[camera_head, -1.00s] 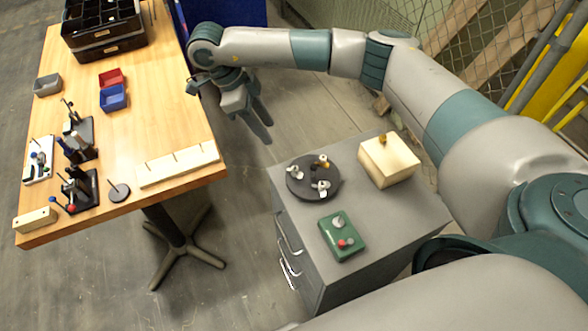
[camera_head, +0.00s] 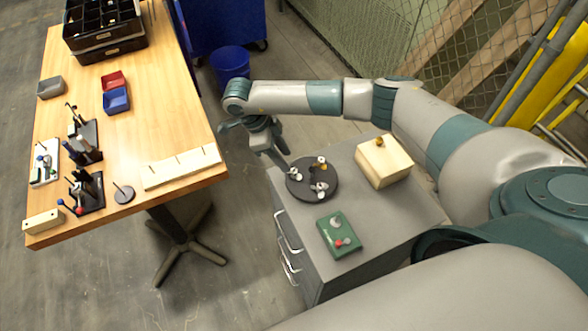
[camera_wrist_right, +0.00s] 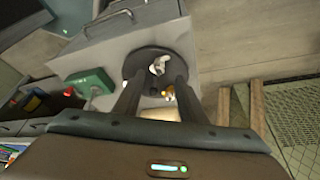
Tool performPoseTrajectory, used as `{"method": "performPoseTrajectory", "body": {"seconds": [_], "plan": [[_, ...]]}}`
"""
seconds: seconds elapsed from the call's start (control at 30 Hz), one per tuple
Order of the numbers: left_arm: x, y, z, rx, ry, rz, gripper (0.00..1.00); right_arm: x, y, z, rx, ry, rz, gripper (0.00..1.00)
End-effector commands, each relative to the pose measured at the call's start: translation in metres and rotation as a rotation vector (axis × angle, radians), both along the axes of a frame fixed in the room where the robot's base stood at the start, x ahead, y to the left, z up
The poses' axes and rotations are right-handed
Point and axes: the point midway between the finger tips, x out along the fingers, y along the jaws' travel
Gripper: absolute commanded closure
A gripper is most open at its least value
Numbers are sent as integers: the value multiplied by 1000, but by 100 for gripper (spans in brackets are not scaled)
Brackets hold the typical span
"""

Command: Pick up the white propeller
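A dark round disc (camera_head: 327,196) lies on the grey cabinet top. It carries a white propeller (camera_head: 296,174) at its left edge, another white propeller (camera_head: 319,189) at its front and a brass-coloured piece (camera_head: 320,163) at the back. My right gripper (camera_head: 287,168) points down at the disc's left edge, close to the left white propeller. In the right wrist view its two fingers (camera_wrist_right: 159,78) are spread apart. A white propeller (camera_wrist_right: 160,65) shows between and just beyond the fingertips, with no visible grip on it. The fingers partly hide the disc (camera_wrist_right: 135,63) there. My left gripper is out of view.
A green box (camera_head: 338,234) with a red button stands at the front of the cabinet (camera_head: 375,235). A pale wooden block (camera_head: 384,163) with a brass knob stands at the right. A wooden workbench (camera_head: 165,110) with tools and bins is at the left, across a floor gap.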

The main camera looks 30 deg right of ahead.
Motion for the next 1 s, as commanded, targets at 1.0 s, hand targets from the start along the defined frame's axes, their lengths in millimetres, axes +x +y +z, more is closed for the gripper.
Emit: {"method": "performPoseTrajectory", "body": {"seconds": [1.0], "plan": [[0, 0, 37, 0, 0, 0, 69, -14, -19, -48, -1, 1, -1, 62]]}}
